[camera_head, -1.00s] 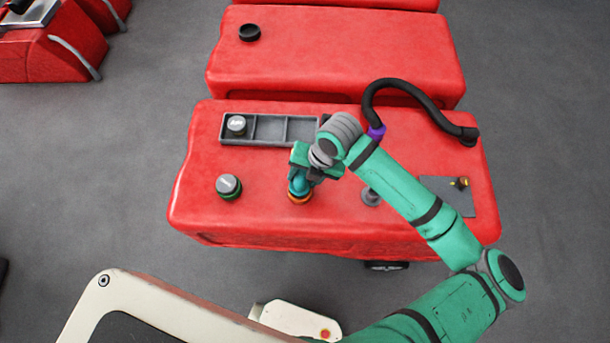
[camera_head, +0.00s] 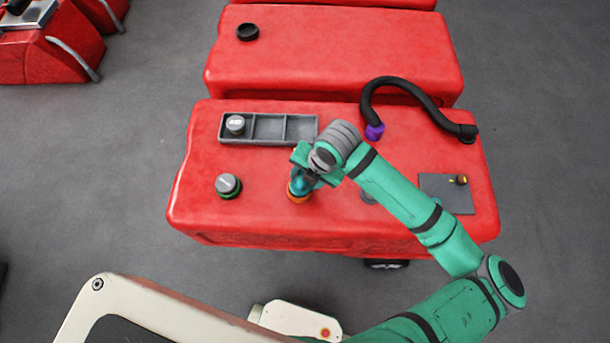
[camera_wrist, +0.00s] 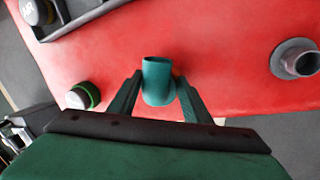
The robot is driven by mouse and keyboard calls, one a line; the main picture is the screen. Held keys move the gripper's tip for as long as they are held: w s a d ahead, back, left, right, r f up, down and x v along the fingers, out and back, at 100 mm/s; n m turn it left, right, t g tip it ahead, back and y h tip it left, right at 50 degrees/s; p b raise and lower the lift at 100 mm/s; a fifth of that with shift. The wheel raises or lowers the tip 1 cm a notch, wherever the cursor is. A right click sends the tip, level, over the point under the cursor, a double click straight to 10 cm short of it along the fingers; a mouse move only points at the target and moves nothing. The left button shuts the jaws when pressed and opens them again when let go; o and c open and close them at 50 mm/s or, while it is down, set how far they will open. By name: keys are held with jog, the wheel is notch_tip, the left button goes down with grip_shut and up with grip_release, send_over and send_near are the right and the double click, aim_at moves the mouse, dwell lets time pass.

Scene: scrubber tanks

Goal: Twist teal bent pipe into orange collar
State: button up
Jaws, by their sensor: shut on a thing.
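The teal bent pipe (camera_wrist: 157,82) stands between the two fingers of my gripper (camera_wrist: 157,97) in the wrist view, its open mouth showing above them. My gripper is shut on it. In the head view my gripper (camera_head: 305,176) is over the near red tank, and a bit of the teal pipe (camera_head: 297,184) shows under it. The orange collar (camera_head: 298,197) is directly below the pipe on the tank top. The pipe's lower end meets the collar there, but I cannot tell how deep it sits.
A grey tray (camera_head: 268,128) holds a grey cap at its left end. A grey-topped cap in a green collar (camera_head: 228,186) is left of the pipe. A black hose with a purple end (camera_head: 375,131) and a grey fitting (camera_wrist: 297,60) are to the right.

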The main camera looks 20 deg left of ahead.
jog(key=shift+s+f, duration=0.2)
jog(key=shift+s, duration=0.15)
jog(key=shift+w+m, duration=0.1)
jog(key=shift+m, duration=0.5)
jog(key=shift+d, duration=0.2)
jog(key=shift+c, duration=0.7)
jog(key=shift+a, duration=0.1)
